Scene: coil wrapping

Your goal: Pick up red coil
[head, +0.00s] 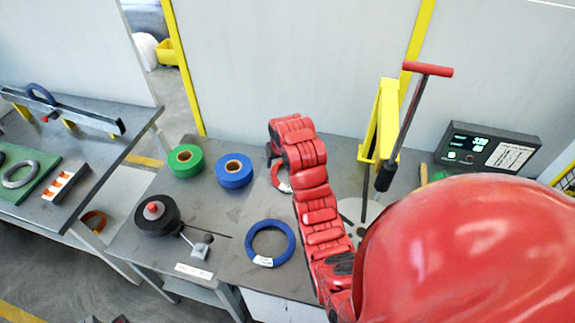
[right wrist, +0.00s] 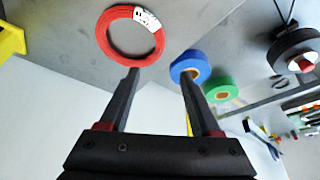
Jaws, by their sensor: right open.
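The red coil (right wrist: 104,34) is a flat ring with a white label, lying on the grey table; it shows almost whole in the right wrist view. In the head view the red coil (head: 276,178) is partly hidden behind my right arm. My right gripper (right wrist: 160,74) is open and empty, with its two black fingers apart. One fingertip appears close to the coil's rim in the right wrist view, with no clear contact. In the head view the right gripper (head: 271,157) is mostly hidden by the arm. My left gripper is not clearly in view.
A blue coil (head: 250,252) lies at the table front. Blue tape (head: 234,182) and green tape (head: 187,175) rolls stand behind it. A black spool (head: 142,223) is at left. A yellow post (head: 376,145) with a lever (head: 408,115) and a display box (head: 489,151) are at right.

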